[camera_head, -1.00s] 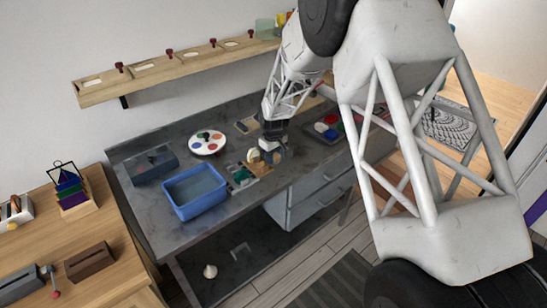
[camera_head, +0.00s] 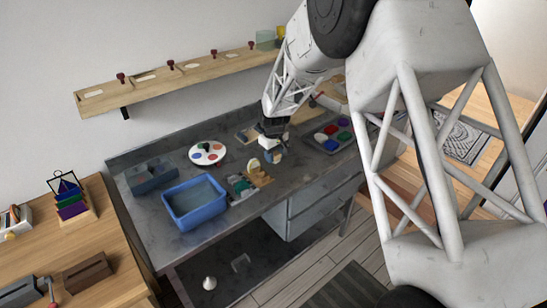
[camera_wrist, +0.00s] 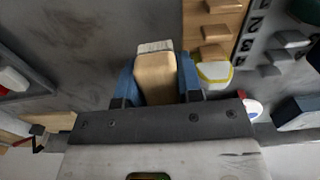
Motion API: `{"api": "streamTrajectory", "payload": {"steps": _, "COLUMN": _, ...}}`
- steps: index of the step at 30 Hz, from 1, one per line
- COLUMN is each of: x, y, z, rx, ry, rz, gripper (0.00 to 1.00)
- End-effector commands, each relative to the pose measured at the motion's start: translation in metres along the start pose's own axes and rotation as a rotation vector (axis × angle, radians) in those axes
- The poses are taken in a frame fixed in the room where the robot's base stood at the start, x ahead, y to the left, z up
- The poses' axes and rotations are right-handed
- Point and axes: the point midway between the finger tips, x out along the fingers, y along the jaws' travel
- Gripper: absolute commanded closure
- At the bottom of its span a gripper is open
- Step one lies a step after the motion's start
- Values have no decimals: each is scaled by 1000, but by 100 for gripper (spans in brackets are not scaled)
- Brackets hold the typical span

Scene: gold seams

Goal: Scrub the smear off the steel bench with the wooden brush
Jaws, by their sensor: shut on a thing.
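My gripper (camera_wrist: 155,82) is shut on the wooden brush (camera_wrist: 155,78), its blue fingers on either side of the pale wooden block. The brush's whitish bristle end points away from the palm in the wrist view. In the head view, my gripper (camera_head: 273,153) is low over the middle of the steel bench (camera_head: 235,222); the brush is too small to make out there. Whether the bristles touch the steel is unclear. The bench surface looks mottled with dark patches, and I cannot tell the smear from these marks.
A stepped wooden block (camera_head: 258,177) and a cream-and-yellow item (camera_head: 253,164) stand close beside my gripper. A blue tub (camera_head: 196,222) is at front left, a round palette (camera_head: 207,153) behind it. A tray of coloured pieces (camera_head: 333,136) lies to the right.

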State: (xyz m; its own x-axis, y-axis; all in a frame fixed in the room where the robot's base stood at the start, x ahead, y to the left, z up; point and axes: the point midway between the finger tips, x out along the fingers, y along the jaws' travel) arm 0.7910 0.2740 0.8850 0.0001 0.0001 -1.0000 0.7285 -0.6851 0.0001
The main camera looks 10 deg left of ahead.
Motion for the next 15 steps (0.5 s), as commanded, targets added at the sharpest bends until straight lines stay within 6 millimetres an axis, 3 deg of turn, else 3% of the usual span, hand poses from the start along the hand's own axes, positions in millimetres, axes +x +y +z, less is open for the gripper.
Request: {"api": "streamTrajectory", "payload": {"steps": 15, "x": -11, "y": 0, "z": 0, "rx": 0, "ry": 0, "rz": 0, "gripper": 92}}
